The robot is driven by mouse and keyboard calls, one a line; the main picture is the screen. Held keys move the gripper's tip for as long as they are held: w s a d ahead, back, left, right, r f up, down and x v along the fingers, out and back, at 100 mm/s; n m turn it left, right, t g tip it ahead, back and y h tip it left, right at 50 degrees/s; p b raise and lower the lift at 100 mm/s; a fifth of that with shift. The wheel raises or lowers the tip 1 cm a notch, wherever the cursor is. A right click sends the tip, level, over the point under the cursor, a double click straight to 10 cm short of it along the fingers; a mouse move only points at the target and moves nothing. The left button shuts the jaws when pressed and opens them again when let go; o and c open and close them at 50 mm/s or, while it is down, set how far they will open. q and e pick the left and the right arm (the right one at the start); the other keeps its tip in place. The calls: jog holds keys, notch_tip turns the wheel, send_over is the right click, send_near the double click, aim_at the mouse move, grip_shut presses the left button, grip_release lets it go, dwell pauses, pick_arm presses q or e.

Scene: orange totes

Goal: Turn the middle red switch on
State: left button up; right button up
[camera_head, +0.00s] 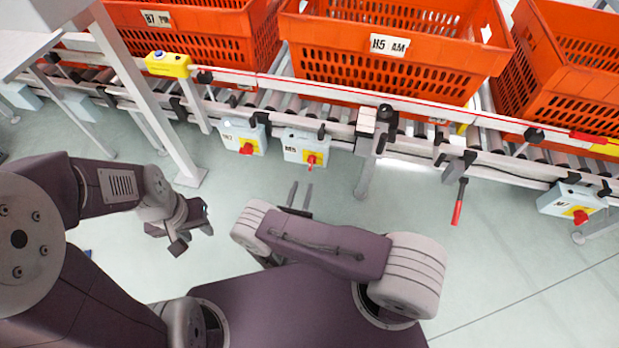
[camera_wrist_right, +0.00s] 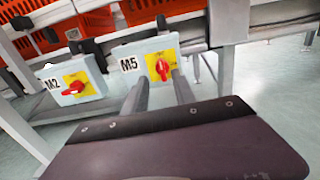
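The middle switch is a red knob (camera_head: 311,160) on a yellow plate, on a light grey box (camera_head: 294,147) labelled M5 under the conveyor. In the right wrist view the M5 knob (camera_wrist_right: 162,69) stands roughly upright. My right gripper (camera_head: 299,190) is open and empty, short of the box and pointing at it. In the right wrist view its two fingers (camera_wrist_right: 160,90) are apart, with the knob seen beyond the gap between them; no contact is visible. My left gripper (camera_head: 197,240) hangs to the left over the floor, its fingers apart and empty.
A similar box M2 (camera_head: 229,131) with a red knob is left of M5; another, M7 (camera_head: 560,200), is far right. A red-handled lever (camera_head: 457,209) hangs between M5 and M7. Conveyor legs (camera_head: 366,178) stand nearby. Orange totes (camera_head: 395,62) rest above. The floor before the boxes is clear.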

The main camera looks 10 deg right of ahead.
aim_at(310, 164)
jog(key=b+x, duration=0.3)
jog(key=x, duration=0.5)
jog(key=shift+w+d+r, duration=0.2)
jog(key=shift+w+d, duration=0.1)
jog(key=shift+w, duration=0.15)
grip_shut()
